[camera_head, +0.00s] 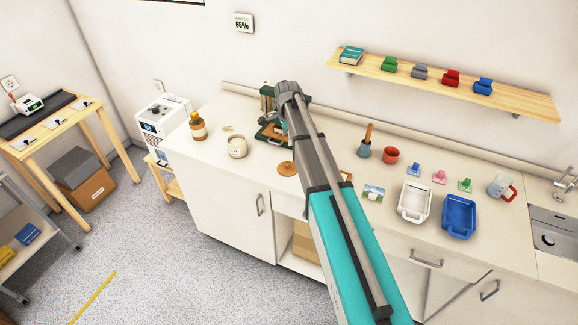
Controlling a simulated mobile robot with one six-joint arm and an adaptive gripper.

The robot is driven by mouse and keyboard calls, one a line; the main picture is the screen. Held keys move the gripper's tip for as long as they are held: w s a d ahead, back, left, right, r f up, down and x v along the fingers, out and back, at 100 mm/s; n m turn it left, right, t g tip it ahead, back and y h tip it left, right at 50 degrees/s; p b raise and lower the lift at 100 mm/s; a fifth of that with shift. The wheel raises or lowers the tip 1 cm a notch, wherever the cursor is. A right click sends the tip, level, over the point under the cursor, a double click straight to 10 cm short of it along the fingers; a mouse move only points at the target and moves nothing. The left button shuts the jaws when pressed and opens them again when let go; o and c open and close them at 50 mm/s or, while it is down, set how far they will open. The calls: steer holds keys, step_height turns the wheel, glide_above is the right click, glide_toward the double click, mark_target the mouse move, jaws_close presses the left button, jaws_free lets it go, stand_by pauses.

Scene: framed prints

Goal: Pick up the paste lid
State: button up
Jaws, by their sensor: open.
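A cream jar (237,148) with a dark label stands on the left part of the white counter. A small flat beige piece (228,128) lies just behind it and may be the paste lid; it is too small to be sure. A round orange-brown disc (287,168) lies flat on the counter to the right of the jar, beside my arm. My arm reaches up across the counter, and its wrist end is in front of a green bench device (268,130). My gripper's fingers do not show; they seem hidden behind the arm.
A brown bottle (198,126) stands left of the jar. A wooden shelf (445,89) hangs above.

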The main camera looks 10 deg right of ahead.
steer(key=shift+f, duration=0.1)
stand_by(0.3)
steer(key=b, duration=0.9)
glide_above(288, 163)
step_height(288, 163, down, 8)
steer(key=shift+a+f, duration=0.1)
steer(key=shift+f, duration=0.15)
steer(key=shift+f, duration=0.1)
steer(key=shift+f+b, duration=2.45)
steer(key=shift+f, duration=0.05)
jaws_close()
steer(key=shift+r, duration=0.25)
